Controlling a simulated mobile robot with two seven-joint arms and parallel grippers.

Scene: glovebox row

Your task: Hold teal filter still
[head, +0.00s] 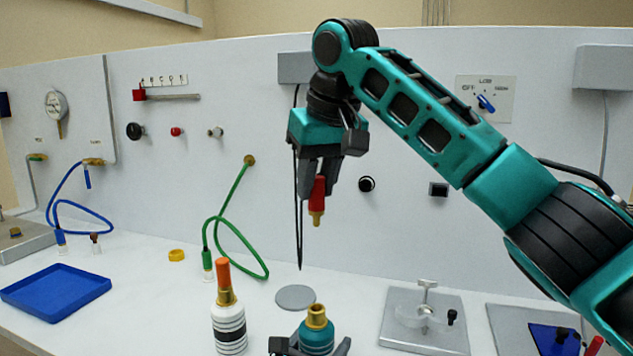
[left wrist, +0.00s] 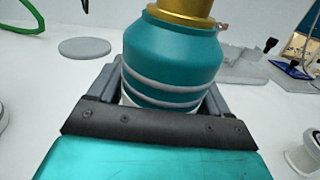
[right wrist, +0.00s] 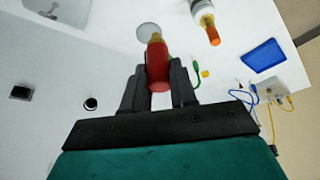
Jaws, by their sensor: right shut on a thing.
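The teal filter (head: 317,333) stands upright at the bottom of the head view, with a gold neck and pale bands. In the left wrist view the teal filter (left wrist: 172,62) sits between the fingers of my left gripper (left wrist: 165,92). These fingers are spread on either side of it, and their contact with it is hard to see. My right gripper (head: 318,180) is shut on a red piece with a brass tip (head: 318,200), pointing down in the air above and behind the filter. The red piece also shows in the right wrist view (right wrist: 157,65).
A white banded bottle with an orange top (head: 228,325) stands left of the filter. A grey disc (head: 296,297) lies behind it. A blue tray (head: 57,291) is at far left, a grey fixture plate (head: 400,325) at right. Green hose (head: 232,232) hangs from the panel.

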